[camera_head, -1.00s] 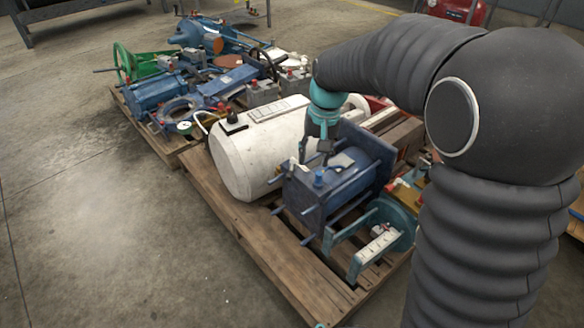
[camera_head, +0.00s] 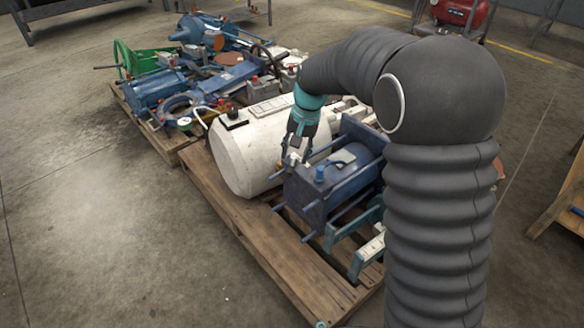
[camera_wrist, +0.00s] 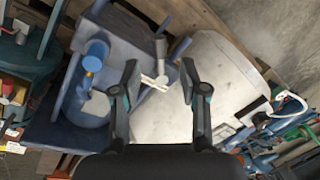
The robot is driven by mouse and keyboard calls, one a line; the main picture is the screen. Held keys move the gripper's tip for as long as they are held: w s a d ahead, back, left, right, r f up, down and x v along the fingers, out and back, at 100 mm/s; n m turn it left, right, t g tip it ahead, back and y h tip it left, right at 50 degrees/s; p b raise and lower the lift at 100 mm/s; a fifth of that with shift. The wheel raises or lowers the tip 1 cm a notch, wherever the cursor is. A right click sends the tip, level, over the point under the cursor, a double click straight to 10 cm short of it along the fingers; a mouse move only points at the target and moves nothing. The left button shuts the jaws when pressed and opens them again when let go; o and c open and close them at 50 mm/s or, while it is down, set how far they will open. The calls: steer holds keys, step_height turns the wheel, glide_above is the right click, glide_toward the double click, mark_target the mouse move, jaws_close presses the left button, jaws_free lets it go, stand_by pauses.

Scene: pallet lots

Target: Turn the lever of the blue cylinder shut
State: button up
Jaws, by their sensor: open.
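The blue cylinder (camera_head: 308,190) lies on the near pallet, with tie rods along its sides and a blue knob on top. In the wrist view its blue body (camera_wrist: 92,108) is at the left. A small pale lever (camera_wrist: 154,82) on a grey fitting (camera_wrist: 160,47) sticks out at the cylinder's edge; in the head view it is a small light patch (camera_head: 291,160). My gripper (camera_wrist: 160,72) is open, with one finger on each side of the lever. I cannot tell whether either finger touches it. In the head view my gripper (camera_head: 293,152) is over the cylinder's left end.
A white tank (camera_head: 237,160) lies close beside the cylinder. A teal frame (camera_head: 345,232) is on its other side. The wooden pallet (camera_head: 262,238) holds them. A farther pallet carries blue parts and a green wheel (camera_head: 124,58). The floor at left is clear.

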mark_target(291, 169)
steer(key=shift+a+f+b, duration=0.15)
steer(key=shift+a+f, duration=0.1)
steer(key=shift+f, duration=1.05)
steer(key=shift+a+f+b, duration=0.15)
steer(key=shift+a+f, duration=0.1)
steer(key=shift+f, duration=1.05)
jaws_close()
